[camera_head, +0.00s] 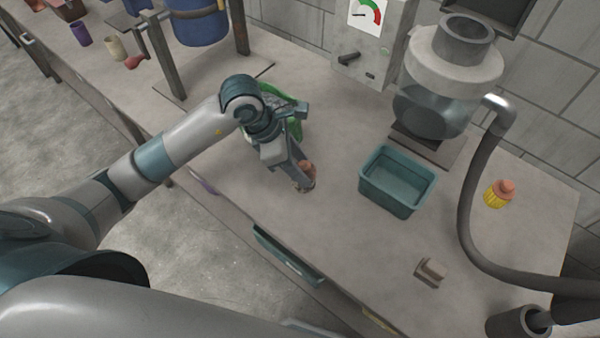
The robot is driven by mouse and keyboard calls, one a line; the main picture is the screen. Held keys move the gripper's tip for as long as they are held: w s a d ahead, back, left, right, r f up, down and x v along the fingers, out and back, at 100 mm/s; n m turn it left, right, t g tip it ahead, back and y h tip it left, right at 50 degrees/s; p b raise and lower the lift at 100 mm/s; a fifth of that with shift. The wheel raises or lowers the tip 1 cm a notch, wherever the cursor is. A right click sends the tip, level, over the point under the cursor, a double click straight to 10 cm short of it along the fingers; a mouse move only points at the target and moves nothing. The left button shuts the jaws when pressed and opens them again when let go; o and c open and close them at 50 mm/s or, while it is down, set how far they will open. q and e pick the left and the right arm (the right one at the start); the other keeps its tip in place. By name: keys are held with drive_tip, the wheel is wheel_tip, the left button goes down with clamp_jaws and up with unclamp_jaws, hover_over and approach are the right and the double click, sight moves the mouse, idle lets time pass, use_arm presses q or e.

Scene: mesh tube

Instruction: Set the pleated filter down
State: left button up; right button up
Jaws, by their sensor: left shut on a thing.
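My left gripper (303,170) reaches in from the left and points down over the middle of the bench. It is shut on a small piece with a salmon cap and a grey-brown body, which I take for the pleated filter (308,181). The fingers partly cover it. It is at or just above the bench top (335,235); I cannot tell whether it touches. A second, yellow pleated piece (497,197) with a salmon cap stands upright at the right of the bench. My right gripper is not in view.
A teal open bin (367,190) stands right of the gripper, before a machine with a clear bowl (430,115) and a grey hose (468,200). A small brown block (430,270) lies near the front. A green object (293,127) is partly hidden behind my left wrist.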

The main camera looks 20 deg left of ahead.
use_arm(q)
drive_tip(key=shift+f+p, duration=0.9)
drive_tip(key=shift+f, duration=1.1)
drive_tip(key=shift+f, duration=0.1)
drive_tip(key=o, duration=1)
drive_tip(key=shift+o, duration=0.2)
drive_tip(key=shift+r, duration=0.2)
